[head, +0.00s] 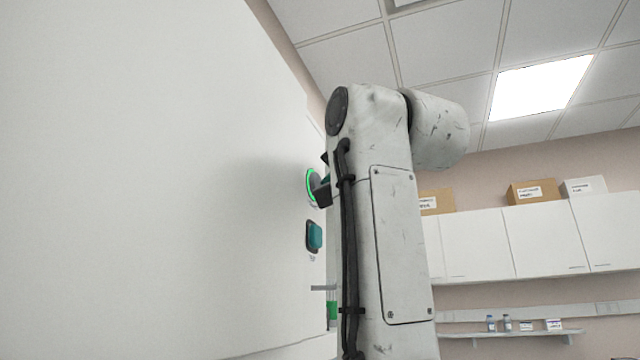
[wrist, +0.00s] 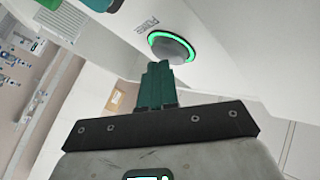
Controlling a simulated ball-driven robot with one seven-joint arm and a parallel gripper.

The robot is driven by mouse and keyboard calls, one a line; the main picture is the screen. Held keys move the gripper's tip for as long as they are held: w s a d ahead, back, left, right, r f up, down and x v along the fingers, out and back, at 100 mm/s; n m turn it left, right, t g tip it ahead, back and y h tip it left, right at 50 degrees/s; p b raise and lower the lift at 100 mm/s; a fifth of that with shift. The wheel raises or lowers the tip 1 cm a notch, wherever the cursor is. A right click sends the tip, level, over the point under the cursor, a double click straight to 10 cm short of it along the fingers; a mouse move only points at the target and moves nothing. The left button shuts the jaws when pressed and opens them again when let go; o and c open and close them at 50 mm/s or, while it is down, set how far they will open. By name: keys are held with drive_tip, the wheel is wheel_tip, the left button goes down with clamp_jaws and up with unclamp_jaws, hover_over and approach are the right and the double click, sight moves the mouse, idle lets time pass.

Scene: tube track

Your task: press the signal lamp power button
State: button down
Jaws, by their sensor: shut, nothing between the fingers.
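The power button (wrist: 172,47) is a round grey button with a lit green ring, set in a white panel; a label beside it seems to read POWER. In the head view the button (head: 311,186) shows at the panel's right edge, partly covered by my wrist. My gripper (wrist: 157,68) has teal fingers, shut and empty. Its tips are right at the button's lower edge in the wrist view; I cannot tell whether they touch it. In the head view my arm hides most of the gripper.
A teal square button (head: 314,236) sits below the round one on the white panel (head: 150,180). White wall cabinets (head: 520,240) with boxes on top and a shelf (head: 510,333) with small bottles stand in the background, well away from my arm.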

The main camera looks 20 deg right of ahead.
drive_tip(key=shift+w+a, duration=0.1)
drive_tip(key=shift+a, duration=0.05)
idle(0.3)
drive_tip(key=shift+s+d+b, duration=0.3)
drive_tip(key=shift+s+d, duration=0.3)
drive_tip(key=shift+d, duration=0.15)
drive_tip(key=shift+d, duration=0.15)
drive_tip(key=shift+s+d+b, duration=0.4)
drive_tip(key=shift+s+d, duration=0.5)
drive_tip(key=shift+d, duration=0.3)
drive_tip(key=shift+s+d+b, duration=0.35)
drive_tip(key=shift+s+d, duration=0.5)
drive_tip(key=shift+d, duration=0.3)
